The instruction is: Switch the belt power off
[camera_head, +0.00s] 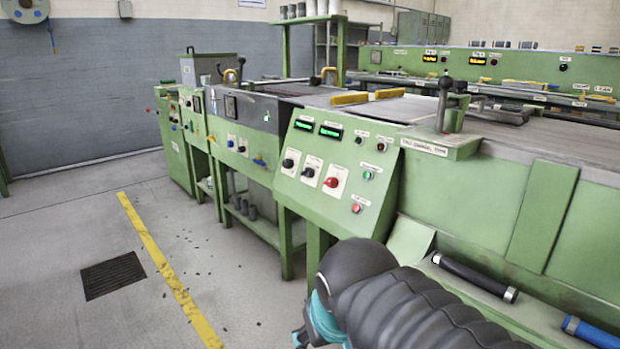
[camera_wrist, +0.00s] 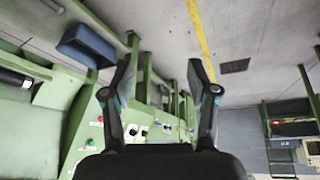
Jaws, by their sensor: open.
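A sloped green control panel (camera_head: 335,175) stands at the centre of the head view. It carries two green number displays, two black knobs (camera_head: 290,160), a red knob (camera_head: 332,182) and small round buttons or lamps, including a green one (camera_head: 368,174) and a red one (camera_head: 357,208). Their labels are too small to read, so I cannot tell which control is the belt power. My gripper (camera_wrist: 163,60) is open and empty in the wrist view. Knobs on white plates (camera_wrist: 133,130) show between and beside its fingers, apart from them. In the head view my arm hides most of the gripper.
More green machines with panels (camera_head: 240,148) stand to the left. A lever (camera_head: 443,105) rises on the machine top at right. A black roller (camera_head: 475,276) and a blue roller (camera_head: 592,332) lie low at right. The floor around the yellow line (camera_head: 165,262) is mostly clear.

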